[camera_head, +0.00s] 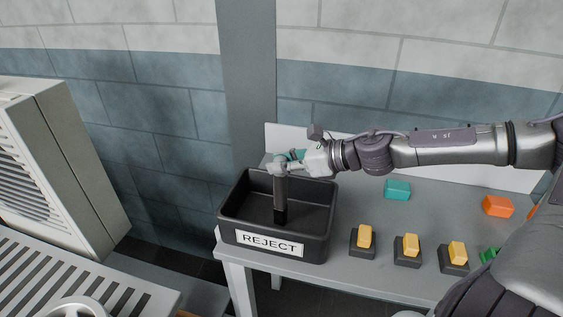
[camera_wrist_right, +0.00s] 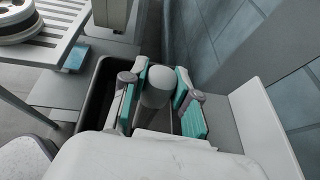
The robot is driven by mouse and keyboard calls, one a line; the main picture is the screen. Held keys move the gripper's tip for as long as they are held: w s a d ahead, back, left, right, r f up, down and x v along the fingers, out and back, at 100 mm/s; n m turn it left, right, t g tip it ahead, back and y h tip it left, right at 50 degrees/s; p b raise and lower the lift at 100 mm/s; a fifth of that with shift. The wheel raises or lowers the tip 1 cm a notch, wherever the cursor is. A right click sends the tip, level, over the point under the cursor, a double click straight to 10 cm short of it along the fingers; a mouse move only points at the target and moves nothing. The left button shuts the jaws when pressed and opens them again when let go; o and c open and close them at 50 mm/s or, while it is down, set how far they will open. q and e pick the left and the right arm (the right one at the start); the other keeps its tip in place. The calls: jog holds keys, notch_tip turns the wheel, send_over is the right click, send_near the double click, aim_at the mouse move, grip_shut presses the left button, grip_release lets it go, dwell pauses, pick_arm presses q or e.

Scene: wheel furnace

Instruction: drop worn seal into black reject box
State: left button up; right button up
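The black reject box (camera_head: 232,232), with a white REJECT label on its front, stands at the left end of the grey table. My right gripper (camera_head: 281,171) reaches over the box from the right. It is shut on a grey upright bar with a black lower end, which I take for the worn seal (camera_head: 281,197). The seal hangs down into the box; whether its lower end touches the floor is unclear. In the right wrist view its rounded grey top (camera_wrist_right: 157,86) sits between the teal finger pads, with the box wall (camera_wrist_right: 92,93) beside. My left gripper is not in view.
Several yellow blocks (camera_head: 365,236) on black bases stand along the table's front, right of the box. A teal block (camera_head: 397,189) and an orange block (camera_head: 498,206) lie further back. A slatted surface (camera_head: 85,285) and grey cabinet (camera_head: 72,170) are at the left, across a gap.

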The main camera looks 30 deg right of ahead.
jog(key=o, duration=0.5)
jog(key=shift+c, duration=0.2)
jog(key=shift+s+r, duration=0.1)
jog(key=shift+s+d+r, duration=0.4)
jog(key=shift+s, duration=0.1)
jog(key=shift+v, duration=2.9)
